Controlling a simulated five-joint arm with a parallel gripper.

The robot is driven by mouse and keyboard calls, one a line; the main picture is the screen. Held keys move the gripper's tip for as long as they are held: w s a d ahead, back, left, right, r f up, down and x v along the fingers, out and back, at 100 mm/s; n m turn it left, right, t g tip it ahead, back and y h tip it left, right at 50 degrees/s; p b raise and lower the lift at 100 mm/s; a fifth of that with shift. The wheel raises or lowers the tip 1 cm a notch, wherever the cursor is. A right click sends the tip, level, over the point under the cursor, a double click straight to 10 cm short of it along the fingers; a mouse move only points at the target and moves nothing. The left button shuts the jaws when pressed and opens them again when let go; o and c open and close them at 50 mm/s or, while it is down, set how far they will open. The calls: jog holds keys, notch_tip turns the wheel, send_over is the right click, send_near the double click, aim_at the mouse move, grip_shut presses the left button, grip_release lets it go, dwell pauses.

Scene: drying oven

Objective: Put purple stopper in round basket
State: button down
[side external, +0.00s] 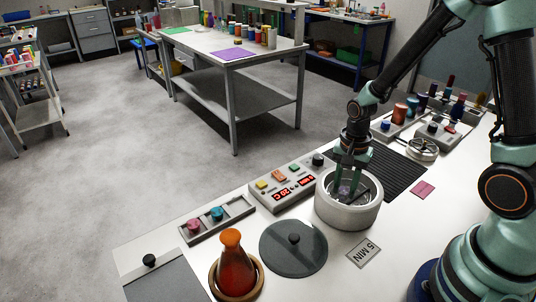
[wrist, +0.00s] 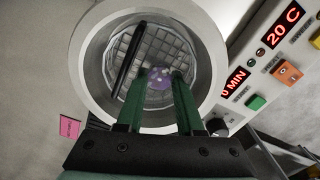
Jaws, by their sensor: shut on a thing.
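My gripper (side external: 346,182) points down into the open white round oven pot (side external: 348,215). Its green fingers (wrist: 160,85) are shut on the purple stopper (wrist: 160,77), which also shows dimly between the fingertips in the side view (side external: 345,189). The pot holds a round wire-mesh basket (wrist: 130,50) with a dark bar across its left side in the wrist view. The stopper is inside the pot's rim, over the mesh. I cannot tell whether it touches the mesh. The fingers hide part of the basket.
A grey lid (side external: 290,255) with a black knob lies in front of the pot. A control box (side external: 288,187) stands close on its left. A flask (side external: 232,262), a stopper tray (side external: 216,220), a black ribbed mat (side external: 395,172) and a round metal piece (side external: 423,149) share the bench.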

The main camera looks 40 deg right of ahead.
jog(key=shift+f, duration=0.15)
jog(key=c, duration=0.8)
grip_release()
notch_tip(320, 180, up, 12)
notch_tip(320, 180, up, 5)
jog(key=n+t, duration=0.2)
jog(key=n, duration=0.3)
send_over(344, 190)
jog(key=s+a, duration=0.1)
jog(key=a, duration=0.1)
jog(key=shift+s+a+r+n+t, duration=0.55)
jog(key=shift+r+n, duration=0.35)
jog(key=shift+n, duration=0.55)
jog(key=shift+s+a+r+n+t, duration=0.3)
jog(key=shift+s+r+n+t, duration=0.45)
jog(key=shift+n, duration=0.65)
jog(key=shift+s+a+r+n+t, duration=0.3)
jog(key=shift+a+r+n+t, duration=0.2)
jog(key=shift+r+n, duration=0.75)
jog(key=shift+f, duration=0.2)
